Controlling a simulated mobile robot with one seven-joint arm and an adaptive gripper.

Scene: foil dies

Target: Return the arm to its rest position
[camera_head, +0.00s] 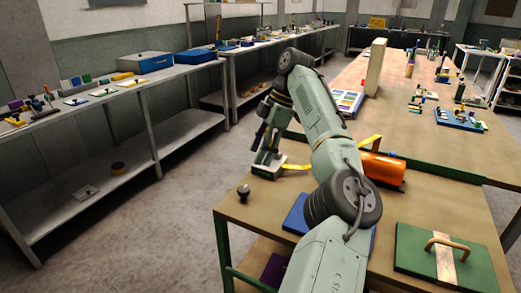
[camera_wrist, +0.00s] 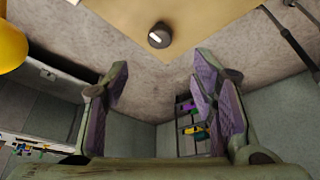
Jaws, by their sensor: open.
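My arm (camera_head: 320,115) reaches out over the near workbench and bends down at its far end. My gripper (camera_wrist: 160,88) is open and empty, with two purple-padded fingers spread wide in the wrist view. In the head view its fingers are hard to make out near the left edge of the bench. A dark round knob (camera_head: 243,191) stands on the bench's left corner; a similar knob (camera_wrist: 159,36) shows in the wrist view beyond the fingertips, apart from them.
An orange cylinder (camera_head: 383,171) lies on the bench right of my arm. A blue plate (camera_head: 297,215) is partly hidden under the arm. A green plate with a handle (camera_head: 412,248) lies at front right. Grey shelving (camera_head: 105,105) lines the left wall; the floor (camera_head: 175,210) between is clear.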

